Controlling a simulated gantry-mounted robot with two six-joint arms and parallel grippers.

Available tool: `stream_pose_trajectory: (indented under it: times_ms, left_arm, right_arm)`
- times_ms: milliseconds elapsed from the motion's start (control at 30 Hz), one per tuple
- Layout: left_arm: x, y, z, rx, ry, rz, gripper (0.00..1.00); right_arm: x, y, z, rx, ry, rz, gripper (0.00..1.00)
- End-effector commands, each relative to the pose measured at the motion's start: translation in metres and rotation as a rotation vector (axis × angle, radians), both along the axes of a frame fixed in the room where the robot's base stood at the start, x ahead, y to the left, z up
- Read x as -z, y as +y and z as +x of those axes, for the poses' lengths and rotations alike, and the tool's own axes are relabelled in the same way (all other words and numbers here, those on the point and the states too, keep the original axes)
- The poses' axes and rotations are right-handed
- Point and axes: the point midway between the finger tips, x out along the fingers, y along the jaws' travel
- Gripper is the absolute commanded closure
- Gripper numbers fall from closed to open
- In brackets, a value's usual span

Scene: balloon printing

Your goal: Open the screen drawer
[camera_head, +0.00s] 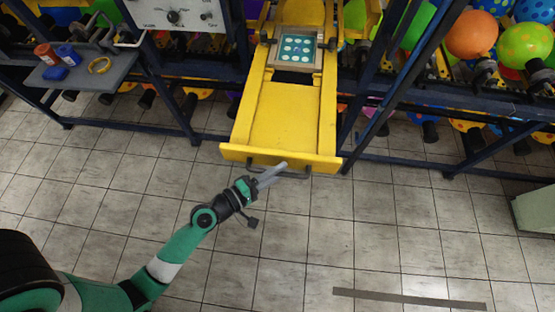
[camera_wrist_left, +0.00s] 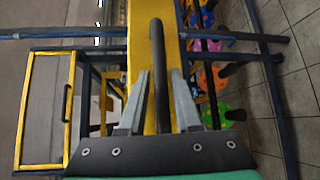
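The yellow screen drawer (camera_head: 285,118) extends from the machine towards me, with a yellow front panel (camera_wrist_left: 142,45). A dark bar handle (camera_head: 298,174) runs across its front and stands upright in the left wrist view (camera_wrist_left: 157,75). My left gripper (camera_head: 278,172) is at the handle, left of its middle in the head view. In the left wrist view its two grey fingers (camera_wrist_left: 160,75) are apart, one on each side of the bar, with narrow gaps showing. The fingers hide part of the handle in the head view. My right gripper is not in view.
A framed screen with pale dots (camera_head: 296,49) sits at the back of the drawer. Dark blue frame bars (camera_head: 385,75) stand beside it. A grey shelf (camera_head: 85,76) holds small items at left; balloons (camera_head: 472,35) hang at right. The tiled floor (camera_head: 300,225) in front is mostly clear.

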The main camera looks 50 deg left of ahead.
Motion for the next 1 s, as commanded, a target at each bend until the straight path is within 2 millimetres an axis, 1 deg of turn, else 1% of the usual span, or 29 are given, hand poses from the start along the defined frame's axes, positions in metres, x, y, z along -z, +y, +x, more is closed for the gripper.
stream_pose_trajectory:
  times_ms: [367, 467, 567, 833, 900, 1000]
  left_arm:
    - [0.001, 0.0, 0.0, 0.0, 0.001, 0.0, 0.69]
    - [0.002, 0.001, -0.006, -0.002, 0.003, -0.001, 0.69]
    - [0.001, 0.002, -0.02, -0.004, 0.004, -0.002, 0.69]
    - [-0.006, 0.009, -0.085, -0.011, 0.003, -0.002, 0.69]
    - [-0.009, 0.01, -0.095, -0.01, 0.004, -0.002, 0.69]
    - [-0.011, 0.01, -0.105, -0.008, 0.004, -0.003, 0.69]
  right_arm:
    - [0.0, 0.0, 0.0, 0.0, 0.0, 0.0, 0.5]
    - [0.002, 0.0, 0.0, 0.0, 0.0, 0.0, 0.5]
    - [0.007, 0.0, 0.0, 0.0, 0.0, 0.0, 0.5]
    - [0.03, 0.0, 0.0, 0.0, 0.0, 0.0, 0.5]
    - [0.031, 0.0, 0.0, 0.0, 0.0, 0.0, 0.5]
    - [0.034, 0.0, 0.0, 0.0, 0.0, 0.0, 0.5]
